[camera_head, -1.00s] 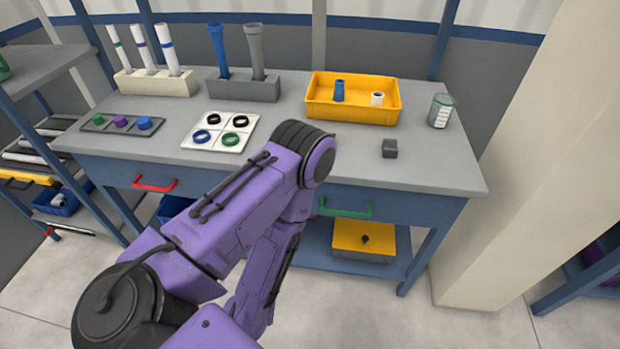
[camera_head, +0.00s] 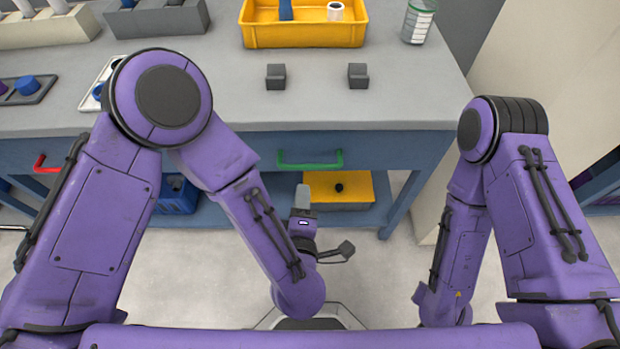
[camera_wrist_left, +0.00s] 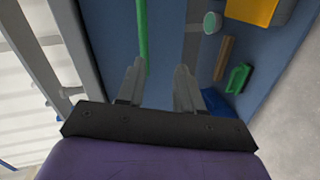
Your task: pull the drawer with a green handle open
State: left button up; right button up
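The green handle (camera_head: 310,163) is on the blue drawer front under the tabletop, and the drawer looks shut. My left gripper (camera_head: 303,199) is below the handle and on the near side of it, partly hidden by its own arm. In the left wrist view the two fingers (camera_wrist_left: 158,72) are spread with nothing between them. The green handle (camera_wrist_left: 143,38) runs upright there, just beyond the left fingertip; I cannot tell whether they touch. My right arm comes down at the right of the head view, and its gripper does not show.
A red handle (camera_head: 45,165) is on the table front at left. Below is a shelf with a yellow box (camera_head: 338,201). On the tabletop are a yellow tray (camera_head: 305,36), two dark blocks (camera_head: 276,77) (camera_head: 357,76) and a jar (camera_head: 418,22). The floor in front is clear.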

aim_at(311, 166)
pick_arm(q)
jog(key=w, duration=0.3)
jog(key=w+d+n, duration=0.1)
jog(key=w, duration=0.2)
jog(key=w+d+n, duration=0.1)
jog(key=w, duration=0.2)
jog(key=shift+w+t, duration=0.2)
jog(key=shift+t, duration=0.2)
jog(key=shift+c, duration=0.3)
grip_shut()
